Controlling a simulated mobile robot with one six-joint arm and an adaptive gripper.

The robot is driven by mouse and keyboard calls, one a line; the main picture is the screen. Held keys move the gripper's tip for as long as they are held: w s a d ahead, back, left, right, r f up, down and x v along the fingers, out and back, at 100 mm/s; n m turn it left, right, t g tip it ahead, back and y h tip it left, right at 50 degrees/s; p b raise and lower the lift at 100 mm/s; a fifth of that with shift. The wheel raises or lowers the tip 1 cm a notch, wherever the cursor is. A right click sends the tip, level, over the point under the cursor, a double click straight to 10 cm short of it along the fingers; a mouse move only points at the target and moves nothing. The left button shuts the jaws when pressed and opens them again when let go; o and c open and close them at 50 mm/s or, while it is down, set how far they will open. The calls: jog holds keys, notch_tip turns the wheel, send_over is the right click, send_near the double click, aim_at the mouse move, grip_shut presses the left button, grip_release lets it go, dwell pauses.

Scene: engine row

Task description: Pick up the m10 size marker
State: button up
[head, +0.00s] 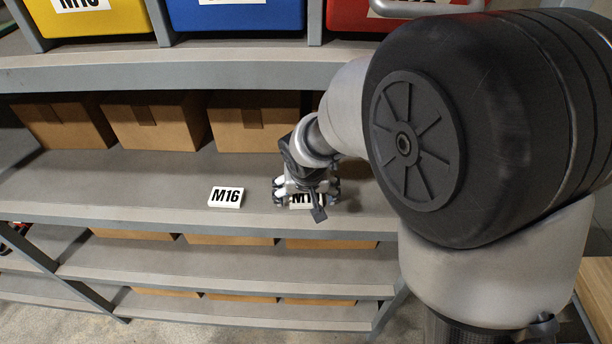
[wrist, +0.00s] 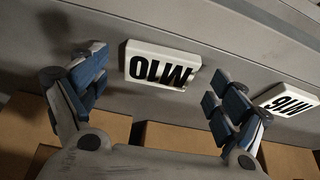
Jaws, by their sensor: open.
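The M10 size marker (wrist: 160,66) is a white block with black letters. It lies on the grey shelf and appears upside down in the wrist view. My gripper (wrist: 154,78) is open, with one blue-padded finger toward each end of the marker and gaps at both sides. In the head view my gripper (head: 306,188) is over the marker (head: 298,201) and hides part of its lettering. Nothing is held. I cannot tell the exact height of the fingertips above the shelf.
A similar M16 marker (head: 226,197) lies to the left on the same shelf; it also shows in the wrist view (wrist: 286,101). Cardboard boxes (head: 153,120) stand behind. A shelf with yellow, blue (head: 236,16) and red bins is above. The shelf's front edge (head: 150,217) is close.

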jog(key=shift+w+f, duration=0.15)
jog(key=shift+f, duration=0.25)
jog(key=shift+r, duration=0.1)
jog(key=shift+c, duration=0.6)
jog(key=c, duration=1)
jog(key=shift+r, duration=0.1)
jog(key=shift+c, duration=0.2)
